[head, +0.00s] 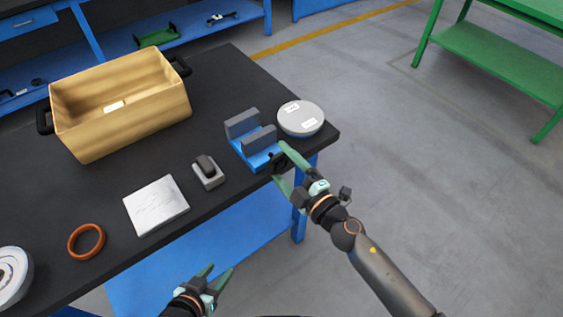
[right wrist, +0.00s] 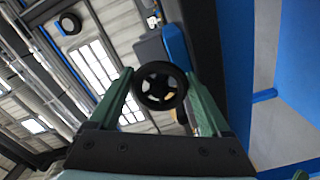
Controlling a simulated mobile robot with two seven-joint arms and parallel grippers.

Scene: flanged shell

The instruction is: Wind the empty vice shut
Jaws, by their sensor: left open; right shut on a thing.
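The vice (head: 250,138) has a blue base and two grey jaws and stands near the table's right front corner. Its jaws are apart, with an empty gap between them. My right gripper (head: 281,165) is at the vice's front end, shut on the black handwheel. In the right wrist view the handwheel (right wrist: 160,86) is a dark ring with spokes, between the two green fingertips. My left gripper (head: 215,276) is open and empty, low in front of the table and well away from the vice.
A round grey tin (head: 300,118) stands close to the vice's right. A small grey block with a black top (head: 208,171), a metal plate (head: 156,205), an orange ring (head: 86,242) and a white round part (head: 12,275) lie leftward. A tan bin (head: 120,105) stands behind.

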